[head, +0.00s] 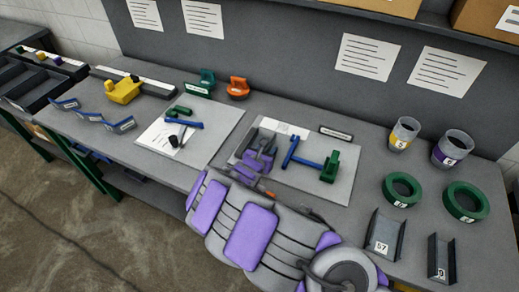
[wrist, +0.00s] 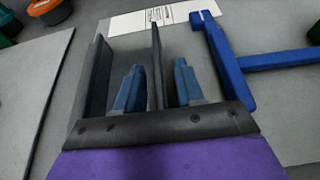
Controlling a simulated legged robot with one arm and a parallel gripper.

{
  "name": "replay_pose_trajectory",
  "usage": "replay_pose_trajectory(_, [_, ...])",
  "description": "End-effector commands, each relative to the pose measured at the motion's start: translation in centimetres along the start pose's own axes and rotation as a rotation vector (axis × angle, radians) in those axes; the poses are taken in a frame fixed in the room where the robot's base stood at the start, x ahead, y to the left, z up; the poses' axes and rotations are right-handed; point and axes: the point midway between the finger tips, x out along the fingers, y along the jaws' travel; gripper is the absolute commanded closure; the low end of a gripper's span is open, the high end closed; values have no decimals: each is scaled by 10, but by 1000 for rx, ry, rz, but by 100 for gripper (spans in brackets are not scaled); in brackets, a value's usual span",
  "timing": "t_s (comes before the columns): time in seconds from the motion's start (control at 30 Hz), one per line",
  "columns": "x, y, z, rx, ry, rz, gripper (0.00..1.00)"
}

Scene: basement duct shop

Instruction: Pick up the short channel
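My gripper (wrist: 158,88) has its two blue fingers apart, one on each side of an upright wall of a dark grey channel (wrist: 97,78). Gaps show between fingers and wall, so it is not shut on it. In the head view my gripper (head: 262,153) is over the grey mat, and my arm hides much of this channel. Two other grey channels stand at the right of the bench: one labelled 57 (head: 384,238) and a narrower one (head: 441,260). I cannot tell which is the short channel.
A blue T-shaped piece (head: 302,158) and a green block (head: 330,167) lie right of my gripper on the grey mat (head: 335,191). Green rings (head: 465,202) and cups (head: 452,149) stand at right. A white sheet (head: 160,147) with green and blue parts is left.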

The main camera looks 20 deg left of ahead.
Motion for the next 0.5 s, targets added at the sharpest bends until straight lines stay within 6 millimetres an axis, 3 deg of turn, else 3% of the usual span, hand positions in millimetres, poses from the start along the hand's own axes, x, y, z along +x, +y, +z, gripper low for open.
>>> replay_pose_trajectory(0.27, [3,0,1,-1,-2,0,63])
replay_pose_trajectory(0.5, [3,0,1,0,-2,0,86])
